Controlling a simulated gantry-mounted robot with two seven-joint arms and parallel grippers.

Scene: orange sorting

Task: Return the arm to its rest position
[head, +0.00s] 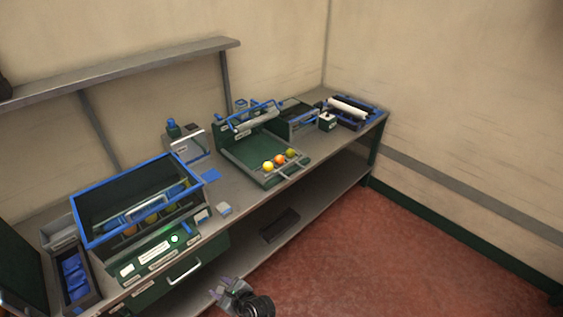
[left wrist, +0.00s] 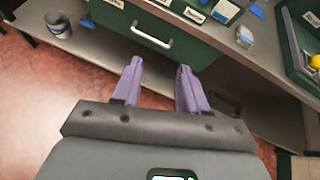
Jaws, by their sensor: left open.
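My left gripper (head: 232,292) shows at the bottom of the head view, low in front of the bench and apart from it. In the left wrist view its two purple fingers (left wrist: 158,88) stand wide apart with nothing between them. They point toward the green drawer front with its pale handle (left wrist: 152,34). My right gripper is in neither view. Yellow, orange and green fruits (head: 280,160) lie in a row on the green tray (head: 250,152) of the bench. More fruit shows dimly inside the blue-rimmed bin (head: 137,184).
The grey bench (head: 232,192) runs along the wall, with a lower shelf (head: 330,165) beneath. A wall shelf (head: 120,70) hangs above. A dark box (head: 279,224) lies on the lower shelf. A grey cup (left wrist: 58,24) shows in the left wrist view. The red floor (head: 400,250) at right is clear.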

